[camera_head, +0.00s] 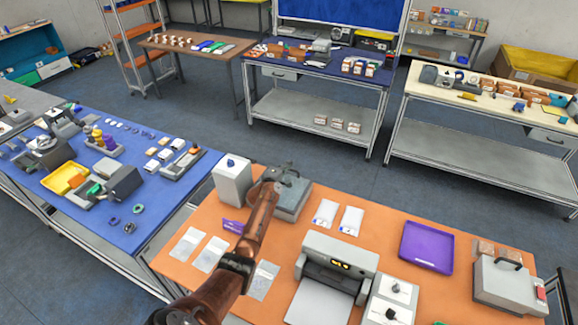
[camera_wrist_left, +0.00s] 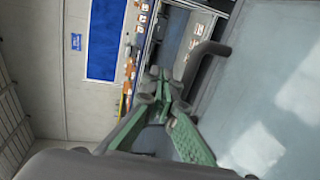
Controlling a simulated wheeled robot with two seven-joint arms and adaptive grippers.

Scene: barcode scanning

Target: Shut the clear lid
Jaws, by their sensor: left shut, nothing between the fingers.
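My left gripper (camera_head: 288,174) reaches over a small grey box (camera_head: 292,204) at the back of the orange table. In the left wrist view its green-padded fingers (camera_wrist_left: 164,92) are shut and empty. A pale, glassy panel (camera_wrist_left: 275,105), which looks like the clear lid, fills the right of that view. A dark bar handle (camera_wrist_left: 206,62) stands at its edge, close beside the fingertips. I cannot tell whether they touch. The arm and gripper partly hide the box in the head view, so the lid's angle is unclear. My right gripper is not in view.
A white box (camera_head: 232,185) stands left of the grey box. Clear bags (camera_head: 326,213) lie to its right. A printer-like machine (camera_head: 332,268), a purple tray (camera_head: 426,246) and a grey case with a handle (camera_head: 508,283) stand farther right.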

